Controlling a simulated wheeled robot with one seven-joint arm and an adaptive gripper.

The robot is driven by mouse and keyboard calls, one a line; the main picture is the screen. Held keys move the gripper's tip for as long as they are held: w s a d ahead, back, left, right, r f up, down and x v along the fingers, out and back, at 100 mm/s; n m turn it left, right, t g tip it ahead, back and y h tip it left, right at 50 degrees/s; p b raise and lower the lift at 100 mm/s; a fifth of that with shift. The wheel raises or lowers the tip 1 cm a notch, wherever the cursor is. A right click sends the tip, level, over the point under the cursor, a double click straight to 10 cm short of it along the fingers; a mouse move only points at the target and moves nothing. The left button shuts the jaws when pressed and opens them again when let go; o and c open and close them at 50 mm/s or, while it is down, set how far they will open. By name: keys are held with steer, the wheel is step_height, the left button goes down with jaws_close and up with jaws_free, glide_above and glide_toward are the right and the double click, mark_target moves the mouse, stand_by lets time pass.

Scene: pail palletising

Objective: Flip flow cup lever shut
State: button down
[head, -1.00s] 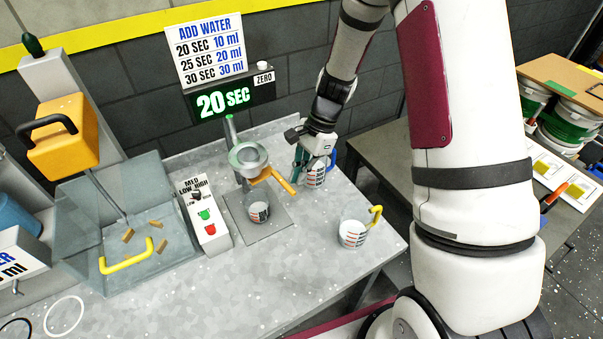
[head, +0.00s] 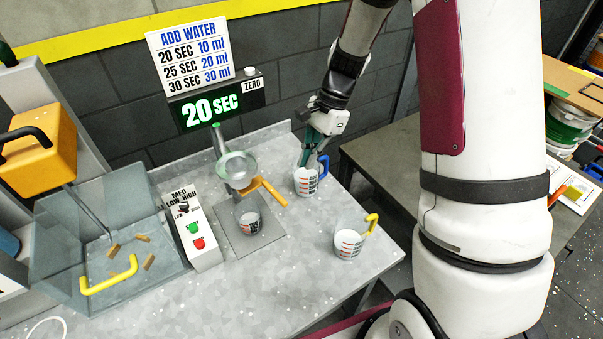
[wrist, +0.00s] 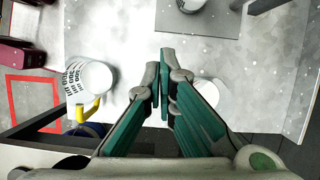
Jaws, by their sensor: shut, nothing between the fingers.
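The flow cup (head: 236,168), a metal cup on a stand, is in the head view left of my gripper. Its orange lever (head: 265,190) sticks out to the right below the cup. A small measuring cup (head: 249,223) stands on the grey plate beneath it. My gripper (head: 303,162) is shut and empty, its teal fingers pointing down, right of the lever and apart from it. It is at the blue-handled jug (head: 306,182) and overlaps its rim in the picture; I cannot tell whether they touch. The shut fingers (wrist: 164,88) also show in the wrist view.
A yellow-handled jug (head: 348,243) stands near the front right table edge. A control box (head: 190,228) with green and red buttons stands left of the plate. The timer display (head: 212,108) reads 20 SEC. A clear bin (head: 105,235) is at left. The front middle of the table is clear.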

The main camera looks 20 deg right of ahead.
steer(key=v, duration=0.5)
steer(key=shift+d+b, duration=0.15)
steer(key=shift+b, duration=0.15)
